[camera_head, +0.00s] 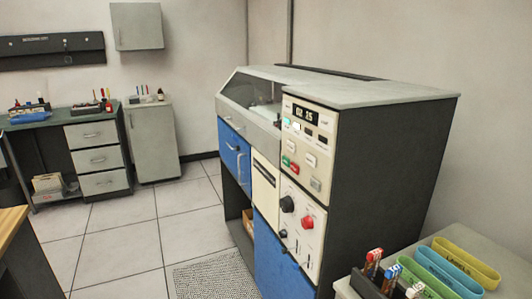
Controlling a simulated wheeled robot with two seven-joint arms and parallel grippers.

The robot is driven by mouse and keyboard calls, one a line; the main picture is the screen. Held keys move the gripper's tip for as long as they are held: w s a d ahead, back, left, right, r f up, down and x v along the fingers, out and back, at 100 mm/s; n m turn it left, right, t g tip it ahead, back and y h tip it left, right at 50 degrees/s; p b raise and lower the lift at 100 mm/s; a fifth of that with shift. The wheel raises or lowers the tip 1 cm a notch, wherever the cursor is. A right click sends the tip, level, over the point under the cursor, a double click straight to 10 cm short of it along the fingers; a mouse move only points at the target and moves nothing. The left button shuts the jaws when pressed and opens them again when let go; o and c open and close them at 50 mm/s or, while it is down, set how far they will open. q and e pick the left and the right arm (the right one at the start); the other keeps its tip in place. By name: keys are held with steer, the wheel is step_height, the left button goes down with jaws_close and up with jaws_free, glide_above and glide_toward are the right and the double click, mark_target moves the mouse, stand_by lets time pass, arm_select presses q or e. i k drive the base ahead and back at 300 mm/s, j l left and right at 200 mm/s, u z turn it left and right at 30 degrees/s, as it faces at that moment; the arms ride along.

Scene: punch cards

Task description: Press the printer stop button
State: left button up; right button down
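The large machine (380,165), likely the printer, stands right of centre, with its control panel facing left and toward me. The panel carries a lit numeric display (305,115). Below it are several small buttons, including a green button (286,160) and a red button (294,168) side by side. Lower down are a black knob (287,204) and a larger round red control (307,222). The labels are too small to read, so I cannot tell which control is the stop button. Neither of my grippers is in view.
A side table (346,290) at the lower right holds coloured trays (448,272) and a black holder (366,287) with markers. A wooden-topped table edge (10,228) is at the lower left. A workbench (75,118) and cabinet (152,145) stand behind. Tiled floor (120,230) left of the machine is clear.

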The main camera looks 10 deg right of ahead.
mark_target(295, 168)
steer(key=i+j+z, duration=0.1)
steer(key=i+j, duration=1.1)
steer(key=j, duration=0.15)
